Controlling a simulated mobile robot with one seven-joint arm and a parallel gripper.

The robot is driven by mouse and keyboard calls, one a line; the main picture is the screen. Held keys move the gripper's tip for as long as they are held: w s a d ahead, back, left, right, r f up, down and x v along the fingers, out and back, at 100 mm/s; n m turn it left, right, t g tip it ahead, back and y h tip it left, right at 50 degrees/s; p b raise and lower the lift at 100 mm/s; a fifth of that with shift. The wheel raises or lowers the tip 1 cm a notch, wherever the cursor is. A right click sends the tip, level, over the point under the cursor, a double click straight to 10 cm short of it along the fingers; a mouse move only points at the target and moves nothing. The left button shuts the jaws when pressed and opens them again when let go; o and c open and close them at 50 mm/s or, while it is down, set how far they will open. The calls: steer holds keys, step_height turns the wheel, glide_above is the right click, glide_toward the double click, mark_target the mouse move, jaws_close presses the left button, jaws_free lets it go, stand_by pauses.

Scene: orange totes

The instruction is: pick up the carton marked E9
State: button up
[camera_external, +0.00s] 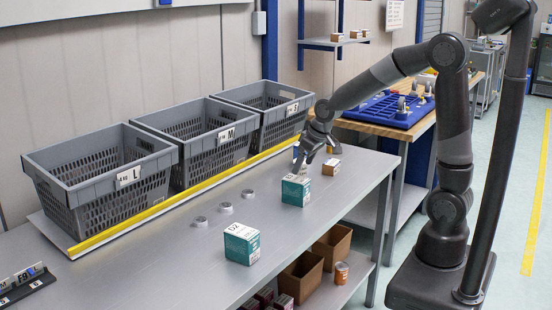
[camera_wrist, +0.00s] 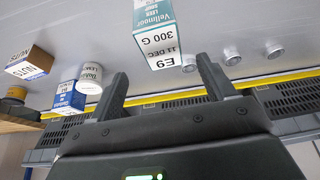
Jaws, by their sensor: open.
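The carton marked E9 is a white and teal box that stands upright on the grey bench in the external view (camera_external: 296,190). In the wrist view the E9 carton (camera_wrist: 160,38) shows upside down at the top, with "E9", "11 DEC" and "300 G" on its white face. My gripper (camera_external: 314,160) is above the bench, just behind the E9 carton in the external view. In the wrist view my gripper (camera_wrist: 163,76) has its two fingers spread, with nothing between them. The carton appears beyond the fingertips, apart from them.
A similar carton marked D2 (camera_external: 241,244) stands nearer the front. Several low metal discs (camera_external: 226,208) lie on the bench. Grey crates L (camera_external: 128,177), M (camera_external: 226,134) and S (camera_external: 293,107) stand behind a yellow rail (camera_external: 165,205). A NUTS box (camera_wrist: 30,63) and white can (camera_wrist: 90,78) stand nearby.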

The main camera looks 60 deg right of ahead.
mark_target(297, 179)
steer(key=x, duration=1)
steer(key=shift+s+a+f, duration=0.1)
steer(key=shift+s+a, duration=0.05)
steer(key=shift+s, duration=0.1)
steer(key=c, duration=1.2)
